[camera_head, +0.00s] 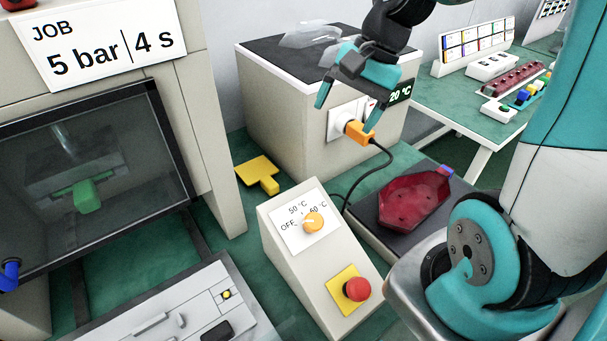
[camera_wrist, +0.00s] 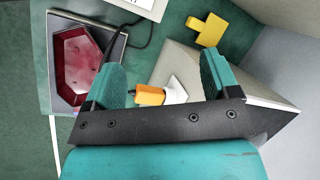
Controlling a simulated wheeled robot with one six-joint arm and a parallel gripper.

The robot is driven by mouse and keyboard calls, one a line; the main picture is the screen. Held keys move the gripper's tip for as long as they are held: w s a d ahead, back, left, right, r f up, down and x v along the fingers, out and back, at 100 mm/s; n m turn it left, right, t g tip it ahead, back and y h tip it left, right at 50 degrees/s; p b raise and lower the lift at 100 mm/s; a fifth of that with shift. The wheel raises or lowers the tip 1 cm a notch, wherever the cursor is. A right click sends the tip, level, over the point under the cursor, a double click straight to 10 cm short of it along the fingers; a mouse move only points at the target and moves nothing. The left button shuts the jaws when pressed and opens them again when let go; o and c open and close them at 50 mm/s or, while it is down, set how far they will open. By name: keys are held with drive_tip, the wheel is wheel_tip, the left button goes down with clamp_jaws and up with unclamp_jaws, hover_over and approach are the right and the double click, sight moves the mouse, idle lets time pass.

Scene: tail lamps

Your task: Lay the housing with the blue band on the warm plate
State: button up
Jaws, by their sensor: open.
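The dark red translucent housing (camera_head: 412,200) lies on a dark flat plate (camera_head: 384,236), apparently the warm plate. A blue band (camera_head: 445,171) shows at its far right corner. The wrist view shows the housing (camera_wrist: 77,62) at left, inside the plate's outline. My gripper (camera_head: 352,106) is open and empty above and in front of the socket on the large box. In the wrist view its fingers (camera_wrist: 160,65) stand apart, with the orange plug (camera_wrist: 150,95) seen between them. The plug (camera_head: 357,130) appears seated in the white socket; its black cable curves down toward the control box.
The control box (camera_head: 310,265) has an orange knob (camera_head: 313,223) marked OFF, 50 °C, 60 °C and a red button (camera_head: 356,289). The large box (camera_head: 290,120) displays 20 °C and carries clear parts. A press (camera_head: 95,190) stands left; a green table (camera_head: 450,105) stands behind right.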

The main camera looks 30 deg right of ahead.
drive_tip(key=s+a+r+n+g, duration=0.1)
drive_tip(key=s+a+r+n, duration=0.1)
drive_tip(key=s+a+n, duration=1)
drive_tip(key=a+n, duration=0.4)
drive_tip(key=n, duration=0.1)
drive_tip(key=shift+s+r, duration=0.2)
drive_tip(key=shift+s, duration=0.15)
